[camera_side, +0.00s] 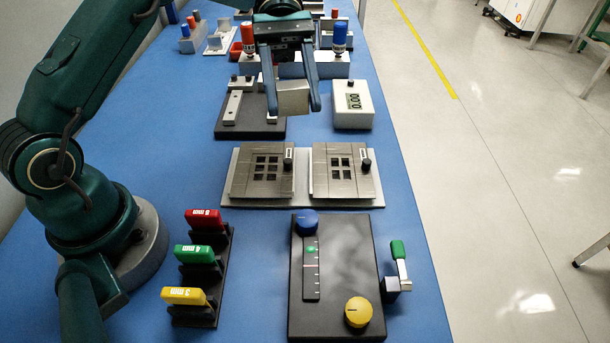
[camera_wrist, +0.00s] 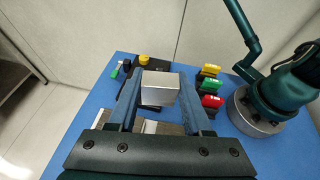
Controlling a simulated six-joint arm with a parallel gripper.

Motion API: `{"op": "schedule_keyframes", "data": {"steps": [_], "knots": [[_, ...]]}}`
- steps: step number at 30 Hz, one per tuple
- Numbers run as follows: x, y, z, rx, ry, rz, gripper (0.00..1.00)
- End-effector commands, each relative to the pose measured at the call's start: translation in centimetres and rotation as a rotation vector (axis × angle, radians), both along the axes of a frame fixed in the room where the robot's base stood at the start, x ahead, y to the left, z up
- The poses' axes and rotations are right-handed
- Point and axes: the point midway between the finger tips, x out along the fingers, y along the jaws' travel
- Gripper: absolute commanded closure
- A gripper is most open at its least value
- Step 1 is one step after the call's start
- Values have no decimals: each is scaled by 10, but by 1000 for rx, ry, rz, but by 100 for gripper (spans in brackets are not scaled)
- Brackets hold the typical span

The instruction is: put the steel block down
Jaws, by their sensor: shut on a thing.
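The steel block (camera_side: 293,99) is a plain silver-grey block held in the air between the two blue fingers of my gripper (camera_side: 291,103). In the wrist view the block (camera_wrist: 158,88) sits between the fingertips of my gripper (camera_wrist: 157,95). The gripper is shut on it. In the side view the block appears in front of the right part of a black fixture plate (camera_side: 240,127). The gap between the block and the surface below cannot be judged exactly. The block and fingers hide part of the fixture.
A white box with a 0.00 display (camera_side: 353,104) stands right of the block. Two plates with square windows (camera_side: 262,187) lie nearer on a grey base. Red, green and yellow handles (camera_side: 202,252) and a black panel with knobs (camera_side: 337,270) are closer. Blue bench (camera_side: 175,130) shows bare at left.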

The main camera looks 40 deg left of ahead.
Motion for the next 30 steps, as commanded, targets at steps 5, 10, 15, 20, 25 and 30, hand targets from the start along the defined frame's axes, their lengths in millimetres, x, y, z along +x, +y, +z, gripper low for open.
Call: {"op": "schedule_keyframes", "data": {"steps": [5, 10, 15, 20, 25, 30], "knots": [[-11, -34, -29, -1, 0, -171, 100], [-16, -45, -36, -1, 1, -222, 100], [-16, -46, -35, -1, 0, -224, 100], [-16, -46, -35, -1, 0, -223, 100], [-24, -66, -47, -1, 5, -228, 100], [-36, -101, -70, -1, 6, -230, 100]]}}
